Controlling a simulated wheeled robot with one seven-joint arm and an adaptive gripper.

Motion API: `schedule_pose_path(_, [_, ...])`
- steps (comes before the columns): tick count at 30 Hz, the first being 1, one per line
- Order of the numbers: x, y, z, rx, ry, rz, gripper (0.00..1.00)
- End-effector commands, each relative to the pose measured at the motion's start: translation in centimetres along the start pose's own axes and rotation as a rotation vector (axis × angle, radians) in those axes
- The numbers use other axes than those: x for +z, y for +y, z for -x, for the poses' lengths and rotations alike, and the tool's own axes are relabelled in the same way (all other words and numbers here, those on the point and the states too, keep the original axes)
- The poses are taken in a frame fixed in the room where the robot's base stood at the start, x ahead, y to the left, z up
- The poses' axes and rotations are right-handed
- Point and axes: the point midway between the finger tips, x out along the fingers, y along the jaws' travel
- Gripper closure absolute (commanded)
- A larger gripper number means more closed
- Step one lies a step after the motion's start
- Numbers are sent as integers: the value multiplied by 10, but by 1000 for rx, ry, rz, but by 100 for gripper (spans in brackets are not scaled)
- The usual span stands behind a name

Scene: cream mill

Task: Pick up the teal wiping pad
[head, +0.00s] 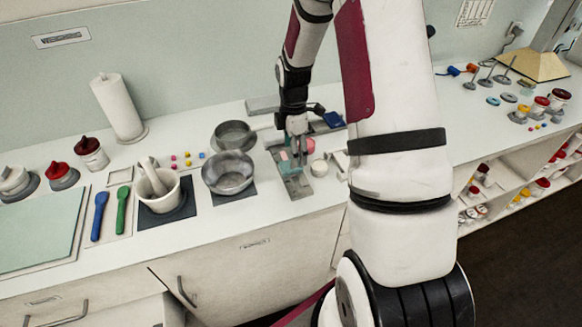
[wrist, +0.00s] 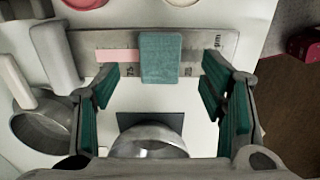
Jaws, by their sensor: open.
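The teal wiping pad (wrist: 160,58) shows in the wrist view as an upright-looking rectangle across a grey marked strip (wrist: 198,43). My gripper (wrist: 159,78) is open, with one teal-lined finger to the left of the pad and one to the right. There is a clear gap between each finger and the pad's sides, and nothing is held. In the head view my gripper (head: 297,142) points down over the grey plate (head: 296,187) right of the metal bowls. The pad is hard to tell from the gripper's teal fingers there.
A metal bowl (head: 228,173) stands left of the gripper, with a darker pan (head: 234,134) behind it. A mortar with pestle (head: 158,190), spoons and a paper roll (head: 118,108) stand farther left. A small white round item (head: 319,168) is close by the gripper's right.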

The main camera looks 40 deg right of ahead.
Motion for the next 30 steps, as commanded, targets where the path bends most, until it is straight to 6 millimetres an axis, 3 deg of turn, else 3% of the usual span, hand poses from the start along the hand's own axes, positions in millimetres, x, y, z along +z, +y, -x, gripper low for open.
schedule_pose_path(12, [-8, -1, -46, -2, 0, 0, 35])
schedule_pose_path(21, [-8, 0, -51, 0, 0, -1, 35])
schedule_pose_path(22, [-8, 0, -51, 0, 0, -1, 37])
schedule_pose_path(27, [-7, 0, -50, 0, 0, -1, 73])
schedule_pose_path(30, [-7, 0, -50, 0, 0, -1, 73])
